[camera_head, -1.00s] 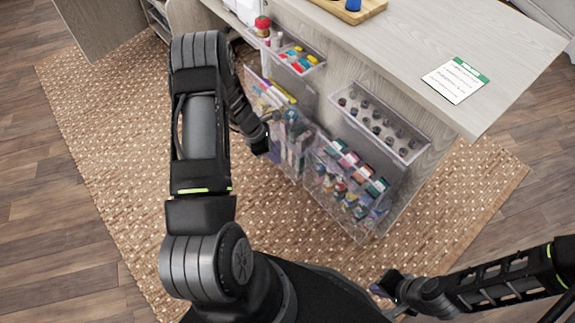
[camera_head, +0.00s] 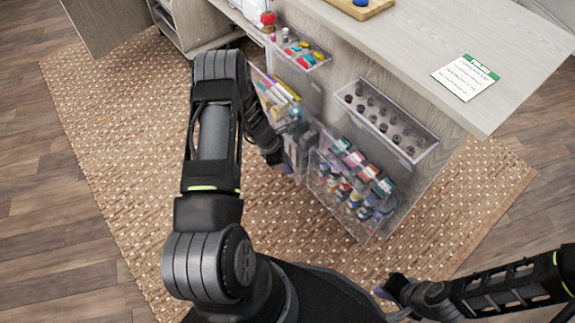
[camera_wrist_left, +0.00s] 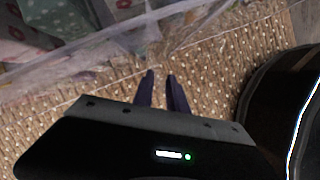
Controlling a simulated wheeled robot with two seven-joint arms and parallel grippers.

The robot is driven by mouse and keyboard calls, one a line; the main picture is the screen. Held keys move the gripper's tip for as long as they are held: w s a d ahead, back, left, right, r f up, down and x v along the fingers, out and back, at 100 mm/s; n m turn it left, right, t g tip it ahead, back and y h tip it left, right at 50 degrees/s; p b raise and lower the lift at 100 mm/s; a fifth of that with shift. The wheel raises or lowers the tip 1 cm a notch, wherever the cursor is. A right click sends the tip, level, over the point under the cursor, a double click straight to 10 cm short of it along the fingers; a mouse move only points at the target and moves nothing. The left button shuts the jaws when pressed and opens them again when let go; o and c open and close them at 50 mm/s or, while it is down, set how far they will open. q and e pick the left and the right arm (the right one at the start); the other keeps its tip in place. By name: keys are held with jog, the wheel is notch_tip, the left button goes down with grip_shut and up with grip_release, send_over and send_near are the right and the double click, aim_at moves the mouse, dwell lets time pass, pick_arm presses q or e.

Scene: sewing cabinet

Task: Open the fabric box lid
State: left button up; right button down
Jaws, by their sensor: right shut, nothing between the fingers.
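A clear box (camera_head: 330,205) holding bundles of patterned, coloured cloth hangs low on the cabinet's side. Clear plastic with patterned cloth behind it also fills the upper left of the left wrist view (camera_wrist_left: 62,55). My left gripper (camera_head: 282,168) is beside the box's left end, partly hidden by my arm. In the left wrist view its fingers (camera_wrist_left: 160,74) are slightly apart with only the rug seen between them. The lid's edge is hard to make out. My right gripper (camera_head: 383,293) is shut and empty, low and well apart from the box.
Clear bins hang above and left: one with dark bobbins (camera_head: 383,122), one with coloured spools (camera_head: 304,60), one with rolled items (camera_head: 277,95). The grey wooden tabletop (camera_head: 420,50) overhangs behind, with a card (camera_head: 466,77) on it. The woven rug (camera_head: 110,150) is clear.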

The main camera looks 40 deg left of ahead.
pick_arm(q)
jog(key=shift+c, duration=0.6)
grip_shut()
jog(key=shift+d, duration=0.1)
dwell(0.6)
